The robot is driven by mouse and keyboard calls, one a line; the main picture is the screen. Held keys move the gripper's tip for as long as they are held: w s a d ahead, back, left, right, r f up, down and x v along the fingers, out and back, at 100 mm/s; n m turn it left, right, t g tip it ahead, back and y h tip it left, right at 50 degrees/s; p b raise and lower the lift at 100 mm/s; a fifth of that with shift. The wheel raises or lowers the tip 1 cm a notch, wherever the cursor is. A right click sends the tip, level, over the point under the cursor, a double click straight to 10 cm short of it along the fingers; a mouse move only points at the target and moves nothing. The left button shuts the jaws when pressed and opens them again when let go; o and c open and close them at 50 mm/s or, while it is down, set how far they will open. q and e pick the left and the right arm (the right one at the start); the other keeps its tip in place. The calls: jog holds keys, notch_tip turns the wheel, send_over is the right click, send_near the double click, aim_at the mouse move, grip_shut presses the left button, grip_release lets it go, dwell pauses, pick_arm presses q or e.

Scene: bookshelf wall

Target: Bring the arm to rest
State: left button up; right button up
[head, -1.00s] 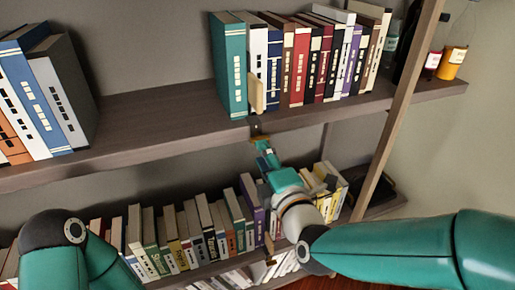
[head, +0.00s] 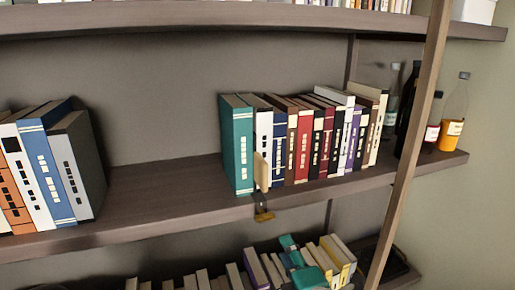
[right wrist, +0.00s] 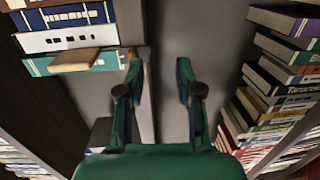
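My right gripper (head: 277,232) is low in the head view, by the front edge of the middle shelf (head: 135,205). In the right wrist view the gripper (right wrist: 159,74) has its two fingers apart with nothing between them. The left finger there is close to the shelf edge, near a teal book (right wrist: 90,63). In the head view the same teal book (head: 237,145) stands upright at the left end of a row. A tan block-like piece (head: 262,172) sticks out in front of the white book (head: 263,130) beside it. My left gripper is not in view.
A shelf gap lies left of the teal book, then several larger books (head: 45,165). An upright post (head: 410,140) and bottles (head: 454,112) stand at the right. The lower shelf holds a row of books (head: 335,258). An upper shelf (head: 200,20) runs above.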

jog(key=s+d+f+m+g+h+p, duration=0.1)
jog(key=s+d+f+m+g, duration=0.15)
jog(key=f, duration=0.65)
jog(key=s+d+f+m+g+h+p, duration=0.1)
jog(key=d+f+m+g, duration=0.15)
jog(key=f, duration=0.65)
jog(key=s+d+f+m+g+p, duration=0.1)
jog(key=s+d+f+g+p, duration=0.2)
jog(key=f, duration=0.7)
jog(key=s+a+f+m+g+y, duration=0.1)
jog(key=s+f+m+g, duration=0.3)
jog(key=s+m, duration=0.3)
jog(key=s+a+f+m+g, duration=0.1)
jog(key=s+f+m+g, duration=0.2)
jog(key=s+f+m, duration=0.2)
jog(key=s+m, duration=0.3)
jog(key=m, duration=0.2)
jog(key=shift+s+a+g+y+b, duration=0.15)
jog(key=shift+a+g+y+b, duration=0.15)
jog(key=shift+a+g+y, duration=0.1)
